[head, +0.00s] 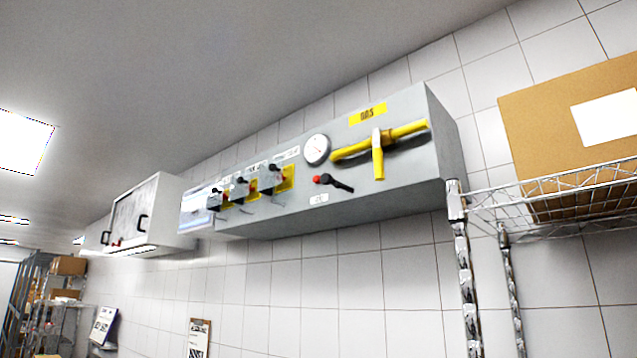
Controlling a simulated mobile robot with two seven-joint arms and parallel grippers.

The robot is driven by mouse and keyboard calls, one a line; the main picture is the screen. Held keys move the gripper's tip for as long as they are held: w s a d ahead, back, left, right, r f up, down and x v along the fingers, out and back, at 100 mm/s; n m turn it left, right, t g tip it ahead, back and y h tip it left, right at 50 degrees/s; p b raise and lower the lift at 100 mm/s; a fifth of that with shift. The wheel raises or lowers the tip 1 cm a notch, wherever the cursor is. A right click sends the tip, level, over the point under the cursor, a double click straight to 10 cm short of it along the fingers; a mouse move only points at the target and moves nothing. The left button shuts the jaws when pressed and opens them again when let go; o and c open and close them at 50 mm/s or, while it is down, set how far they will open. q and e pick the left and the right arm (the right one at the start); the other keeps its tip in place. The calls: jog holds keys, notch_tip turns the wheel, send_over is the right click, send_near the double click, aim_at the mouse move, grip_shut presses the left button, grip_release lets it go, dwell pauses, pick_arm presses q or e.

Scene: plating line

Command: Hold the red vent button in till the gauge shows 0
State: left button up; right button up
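The red vent button (317,179) is small and sits on the front of a grey wall panel (413,160), below the gauge. A black lever-like part (337,184) lies right beside it. The round white gauge (316,149) is above the button; its needle is too small to read. A yellow pipe with a yellow valve handle (378,163) is to the right, the handle hanging down. A yellow label (368,114) is above the pipe. Neither of my grippers shows in the head view.
A wire shelf (560,195) with a cardboard box (570,130) stands to the right of the panel. Several dark switches with yellow tags (287,178) line the panel's left part. A white cabinet (150,215) hangs farther left. The tiled wall below is mostly bare.

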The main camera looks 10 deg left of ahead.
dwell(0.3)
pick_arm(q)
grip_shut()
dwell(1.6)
